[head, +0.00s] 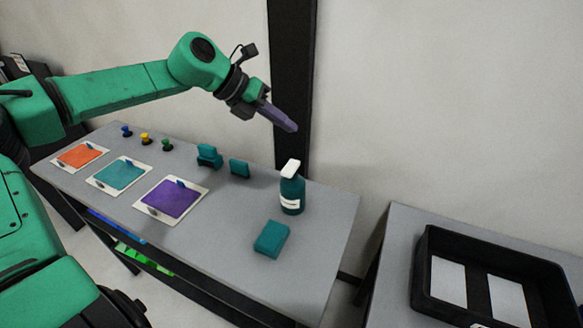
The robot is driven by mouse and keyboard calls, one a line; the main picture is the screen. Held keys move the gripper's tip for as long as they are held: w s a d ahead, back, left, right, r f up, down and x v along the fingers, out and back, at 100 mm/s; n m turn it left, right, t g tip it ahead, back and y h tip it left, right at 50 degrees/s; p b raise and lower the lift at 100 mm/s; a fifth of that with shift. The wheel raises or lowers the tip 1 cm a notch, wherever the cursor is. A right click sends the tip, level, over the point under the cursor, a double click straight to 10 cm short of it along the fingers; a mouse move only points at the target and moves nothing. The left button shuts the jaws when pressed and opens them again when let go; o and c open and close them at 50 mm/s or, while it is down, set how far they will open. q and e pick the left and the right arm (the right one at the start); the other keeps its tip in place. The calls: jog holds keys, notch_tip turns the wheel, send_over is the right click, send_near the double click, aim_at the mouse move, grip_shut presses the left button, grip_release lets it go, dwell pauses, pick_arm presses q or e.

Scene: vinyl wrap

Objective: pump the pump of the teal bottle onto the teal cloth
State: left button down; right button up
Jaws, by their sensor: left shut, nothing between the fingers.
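The teal bottle (291,194) stands upright on the grey table, with a white pump head (291,168) on top and a white label low on its side. The teal cloth (271,239) lies on the table in front of the bottle, a little to its left and apart from it. My left gripper (292,127) is shut and empty, with its purple-grey fingers pointing down to the right. In the picture it is just above the pump head, with a visible gap between them. My right gripper is not in view.
Two teal blocks (239,168) stand left of the bottle. Small blue, yellow and green knobs (145,138) sit along the back edge. Orange, teal and purple squares on white cards (171,198) lie at left. A black tray (425,285) is on another table at right.

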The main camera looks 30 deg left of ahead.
aim_at(293, 166)
pick_arm(q)
notch_tip(293, 166, down, 8)
jog(key=b, duration=0.5)
jog(key=shift+w+f+b, duration=0.15)
jog(key=shift+f+b, duration=0.1)
jog(key=shift+b, duration=0.1)
dwell(1.4)
jog(key=shift+f+b, duration=0.35)
jog(key=shift+f+b, duration=0.7)
jog(key=shift+f, duration=0.2)
dwell(0.6)
dwell(0.4)
jog(key=shift+r+p, duration=0.8)
jog(key=shift+r, duration=0.5)
